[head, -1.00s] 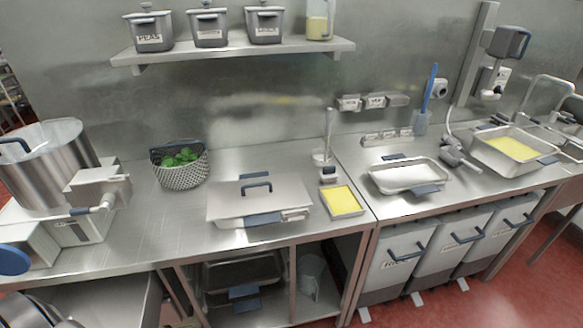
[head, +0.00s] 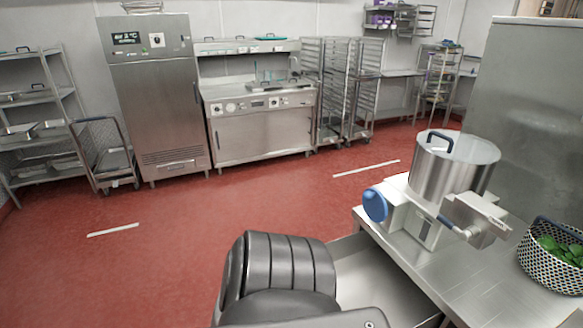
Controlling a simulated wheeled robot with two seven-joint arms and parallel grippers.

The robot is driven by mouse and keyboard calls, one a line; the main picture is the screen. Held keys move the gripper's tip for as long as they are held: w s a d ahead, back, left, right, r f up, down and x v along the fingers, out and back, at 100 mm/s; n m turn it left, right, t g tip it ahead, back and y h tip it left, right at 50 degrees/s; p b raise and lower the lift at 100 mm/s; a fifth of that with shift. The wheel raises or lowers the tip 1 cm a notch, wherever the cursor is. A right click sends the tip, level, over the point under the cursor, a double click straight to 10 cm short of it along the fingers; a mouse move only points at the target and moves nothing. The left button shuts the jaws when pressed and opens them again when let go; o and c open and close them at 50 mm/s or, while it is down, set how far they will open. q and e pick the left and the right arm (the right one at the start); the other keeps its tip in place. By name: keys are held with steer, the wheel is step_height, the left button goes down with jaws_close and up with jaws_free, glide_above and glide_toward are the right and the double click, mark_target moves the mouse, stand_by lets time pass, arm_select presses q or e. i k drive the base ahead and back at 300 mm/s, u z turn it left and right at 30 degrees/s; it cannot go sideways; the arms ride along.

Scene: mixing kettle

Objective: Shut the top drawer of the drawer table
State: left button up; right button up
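The drawer table (head: 470,275) is at the lower right of the head view, with a steel top. An open drawer (head: 375,285) sticks out from below its left end into the aisle. I see part of its bare steel inside. Its front and handle are hidden or out of view. A dark grey ribbed arm part of mine is in front of the drawer's left side and covers some of it. Neither of my grippers is in view.
The mixing kettle (head: 450,165) with a blue knob (head: 375,205) stands on the table, beside a basket of greens (head: 560,250). Red floor (head: 180,250) is clear to the left. A steel cabinet (head: 155,95), a trolley (head: 105,155) and racks (head: 345,90) line the back.

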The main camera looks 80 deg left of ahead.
mark_target(367, 276)
steer(key=u, duration=2.25)
